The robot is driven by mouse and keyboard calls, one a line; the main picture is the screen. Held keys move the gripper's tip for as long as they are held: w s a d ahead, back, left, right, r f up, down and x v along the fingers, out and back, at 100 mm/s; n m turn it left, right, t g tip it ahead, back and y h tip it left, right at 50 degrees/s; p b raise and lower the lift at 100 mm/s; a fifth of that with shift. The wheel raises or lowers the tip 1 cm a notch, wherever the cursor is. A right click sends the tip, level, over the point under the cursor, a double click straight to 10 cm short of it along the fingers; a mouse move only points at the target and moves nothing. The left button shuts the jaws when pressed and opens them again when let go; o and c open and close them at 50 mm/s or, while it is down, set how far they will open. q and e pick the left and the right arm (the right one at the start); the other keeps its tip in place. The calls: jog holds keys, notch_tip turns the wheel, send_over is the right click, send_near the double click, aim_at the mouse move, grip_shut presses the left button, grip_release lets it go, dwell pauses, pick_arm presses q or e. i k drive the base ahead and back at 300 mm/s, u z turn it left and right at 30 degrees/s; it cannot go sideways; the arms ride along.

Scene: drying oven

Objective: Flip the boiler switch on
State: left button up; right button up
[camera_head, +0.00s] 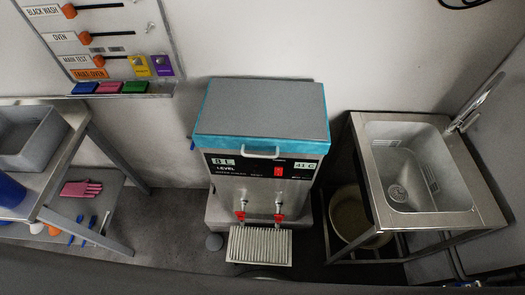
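The boiler (245,185) stands against the back wall in the middle of the head view. It is a steel box with a grey and blue lid (262,110) and a light handle on the lid's front edge. Its dark front panel has a level display and a temperature display reading about 41 C. A small red switch (278,171) sits on the panel's right half; I cannot tell its position. Two red taps (240,216) are below, above a ribbed drip tray (259,246). Neither of my grippers shows in this view.
A steel sink (410,165) on a frame stands at the right, with a bucket (352,217) under it. A metal table (78,150) with a grey bin is at the left, with a pink glove (81,188) on its lower shelf. A wall board (105,45) hangs upper left.

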aim_at(278, 170)
jog(key=z, duration=0.6)
jog(key=k, duration=1)
jog(key=u, duration=1.3)
jog(key=i, duration=0.5)
jog(key=u, duration=0.05)
